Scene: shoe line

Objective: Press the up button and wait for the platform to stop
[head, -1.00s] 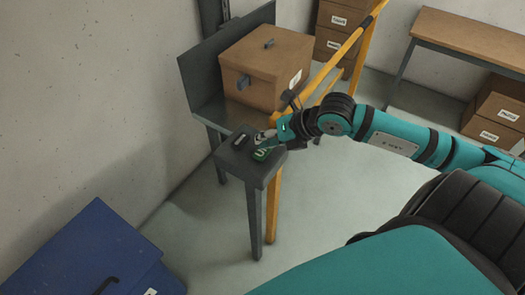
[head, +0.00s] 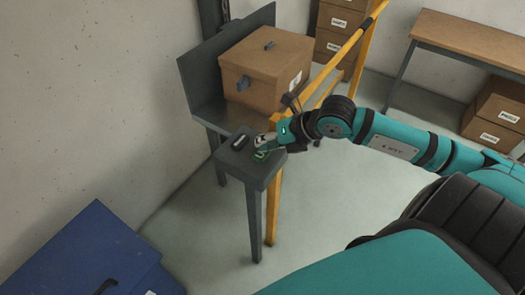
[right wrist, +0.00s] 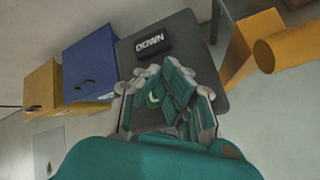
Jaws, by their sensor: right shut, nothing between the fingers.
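A dark control stand (head: 250,173) carries a black button (head: 241,141) and a green button (head: 261,155). In the right wrist view the black button (right wrist: 152,47) reads DOWN; the green button (right wrist: 153,101) is mostly hidden behind my fingers, its label unreadable. My right gripper (head: 265,146) is shut and empty, with its fingertips over the green button; contact cannot be told. The shut fingers also fill the middle of the right wrist view (right wrist: 178,88). The grey platform (head: 207,98) behind the stand bears a brown lidded box (head: 262,78). My left gripper is out of view.
A yellow rail (head: 345,50) runs beside the platform. A blue box (head: 75,250) stands at the lower left by the wall. Cardboard boxes (head: 334,47) are stacked at the back, and a wooden table (head: 470,40) stands at the right. The floor between is clear.

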